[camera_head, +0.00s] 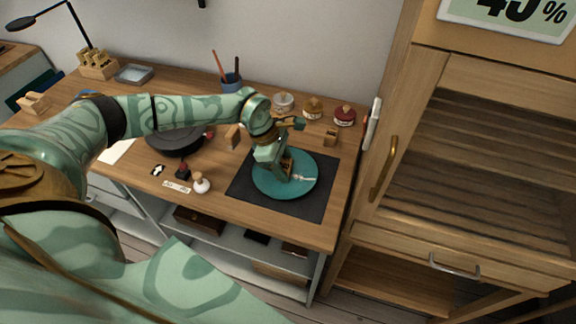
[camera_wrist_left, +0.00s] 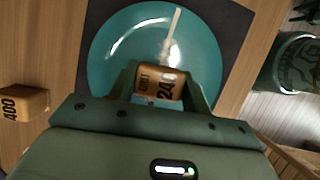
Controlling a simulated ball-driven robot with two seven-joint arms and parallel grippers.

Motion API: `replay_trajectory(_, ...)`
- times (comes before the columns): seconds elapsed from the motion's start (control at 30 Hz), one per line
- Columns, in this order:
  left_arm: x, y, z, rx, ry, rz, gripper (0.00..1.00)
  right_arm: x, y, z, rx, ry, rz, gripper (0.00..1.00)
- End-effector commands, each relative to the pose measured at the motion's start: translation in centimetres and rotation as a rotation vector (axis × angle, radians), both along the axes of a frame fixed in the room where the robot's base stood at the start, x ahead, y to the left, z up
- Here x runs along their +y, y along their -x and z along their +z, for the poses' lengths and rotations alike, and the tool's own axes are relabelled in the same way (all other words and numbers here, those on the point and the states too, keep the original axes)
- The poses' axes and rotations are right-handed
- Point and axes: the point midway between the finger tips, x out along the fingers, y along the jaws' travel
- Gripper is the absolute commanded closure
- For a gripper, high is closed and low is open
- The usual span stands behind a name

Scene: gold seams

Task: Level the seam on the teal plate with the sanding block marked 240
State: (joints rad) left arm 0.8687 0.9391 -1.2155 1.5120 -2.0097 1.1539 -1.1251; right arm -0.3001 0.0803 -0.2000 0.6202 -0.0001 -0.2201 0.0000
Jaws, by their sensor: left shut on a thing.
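The teal plate (camera_head: 268,187) lies on a dark mat (camera_head: 315,211) at the right of the bench. It also shows in the left wrist view (camera_wrist_left: 112,50). A pale, narrow seam (camera_head: 305,178) runs across part of it. In the left wrist view the seam (camera_wrist_left: 173,28) runs from the far rim toward the block. My left gripper (camera_wrist_left: 158,88) is shut on the wooden sanding block marked 240 (camera_wrist_left: 150,80), over the plate near the seam's inner end. Whether the block touches the plate is hard to tell. My right gripper is not in view.
A block marked 400 (camera_wrist_left: 20,102) stands beside the mat. A black bowl (camera_head: 178,142), a white round-bodied bottle (camera_head: 201,184) and a blue pen cup (camera_head: 231,83) stand left of the mat. Several jars (camera_head: 313,107) stand behind. A wooden cabinet (camera_head: 400,150) borders the right.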

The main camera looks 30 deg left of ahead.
Motion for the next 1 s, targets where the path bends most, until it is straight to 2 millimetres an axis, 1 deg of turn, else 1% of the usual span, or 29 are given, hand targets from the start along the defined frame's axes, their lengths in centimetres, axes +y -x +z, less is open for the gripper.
replay_trajectory(0.03, 0.4, -0.1, -0.3, 0.0, -0.003, 0.001, 0.71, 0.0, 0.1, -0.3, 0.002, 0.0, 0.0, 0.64)
replay_trajectory(0.17, 1.0, -0.3, -0.4, 0.002, -0.003, 0.002, 0.71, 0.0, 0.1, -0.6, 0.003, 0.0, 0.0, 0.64)
replay_trajectory(0.57, 2.3, 1.1, -0.1, 0.004, -0.004, 0.001, 0.71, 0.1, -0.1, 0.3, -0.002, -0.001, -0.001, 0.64)
replay_trajectory(0.83, 3.5, 0.5, -0.1, 0.002, -0.004, 0.002, 0.71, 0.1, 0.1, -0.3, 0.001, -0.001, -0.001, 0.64)
replay_trajectory(1.0, 3.6, 0.5, 0.0, 0.002, -0.004, 0.001, 0.71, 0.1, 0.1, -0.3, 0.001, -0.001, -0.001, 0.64)
